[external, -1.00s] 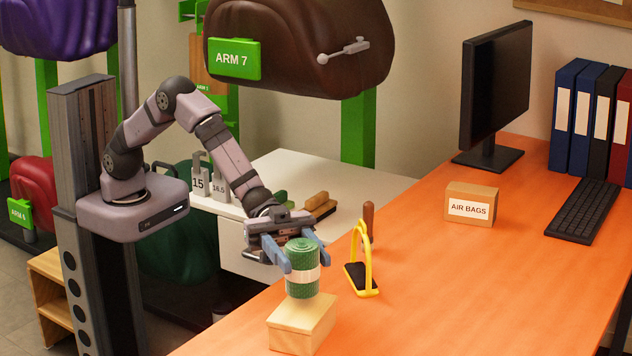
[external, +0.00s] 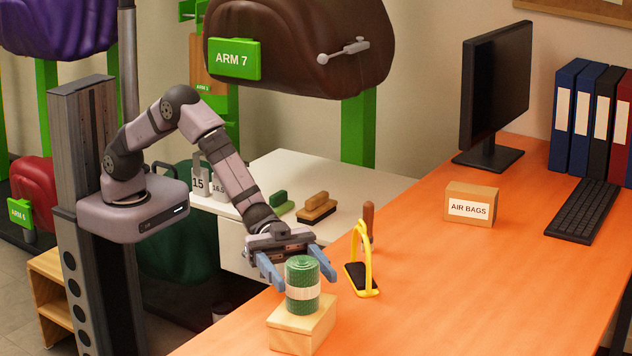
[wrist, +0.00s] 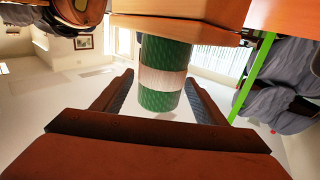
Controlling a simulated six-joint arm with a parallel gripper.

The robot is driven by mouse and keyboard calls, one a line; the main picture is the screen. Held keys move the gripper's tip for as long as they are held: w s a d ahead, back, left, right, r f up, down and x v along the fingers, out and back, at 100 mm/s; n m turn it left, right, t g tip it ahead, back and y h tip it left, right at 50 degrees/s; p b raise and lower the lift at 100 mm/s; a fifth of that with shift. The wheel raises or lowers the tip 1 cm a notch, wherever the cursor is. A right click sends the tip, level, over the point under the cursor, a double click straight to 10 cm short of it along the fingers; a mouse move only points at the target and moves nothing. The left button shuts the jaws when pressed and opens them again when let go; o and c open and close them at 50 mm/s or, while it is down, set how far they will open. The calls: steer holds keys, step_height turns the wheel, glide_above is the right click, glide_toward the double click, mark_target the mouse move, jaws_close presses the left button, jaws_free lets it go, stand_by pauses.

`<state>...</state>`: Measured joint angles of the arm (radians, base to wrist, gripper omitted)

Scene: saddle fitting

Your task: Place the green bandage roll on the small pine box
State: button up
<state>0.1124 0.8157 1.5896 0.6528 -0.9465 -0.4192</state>
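The green bandage roll (external: 303,285), with a pale band round its middle, stands upright on the small pine box (external: 300,330) on the orange table. My gripper (external: 298,278) is open, its blue fingers apart on either side of the roll with gaps between. In the wrist view the picture is upside down: the bandage roll (wrist: 163,75) rests against the pine box (wrist: 180,30), and my open fingers (wrist: 160,95) stand clear of it on both sides.
A yellow stirrup (external: 363,265) with a dark tread and a wooden-handled tool (external: 368,220) stand right of the roll. The AIR BAGS box (external: 470,205), a monitor (external: 495,90) and a keyboard (external: 582,211) are farther back. The table's middle is clear.

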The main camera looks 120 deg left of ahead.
steer(key=shift+r, duration=0.2)
steer(key=b+v, duration=0.1)
steer(key=v, duration=1.1)
steer(key=a+f+n+y, duration=0.1)
steer(key=a+y, duration=0.1)
steer(key=s+a+f+n+g+y, duration=0.1)
steer(key=a+f+y, duration=0.1)
steer(key=s+a+f+n+y, duration=0.1)
steer(key=a+f+y, duration=0.1)
steer(key=a, duration=0.1)
steer(key=shift+f+g+y, duration=0.2)
steer(key=shift+g+y, duration=0.1)
steer(key=shift+g, duration=0.1)
steer(key=s+a+f+n+g+y, duration=0.2)
steer(key=s+a+f+g+y, duration=0.3)
steer(key=s, duration=0.4)
steer(key=s+f+n+g, duration=0.1)
steer(key=s+g, duration=0.3)
steer(key=s, duration=0.8)
steer(key=s+f+n+g+h, duration=0.1)
steer(key=s+f+g, duration=0.2)
steer(key=s, duration=0.9)
steer(key=shift+s+a+f+g, duration=0.2)
steer(key=shift+a+f+g, duration=0.05)
steer(key=shift+a+g, duration=0.2)
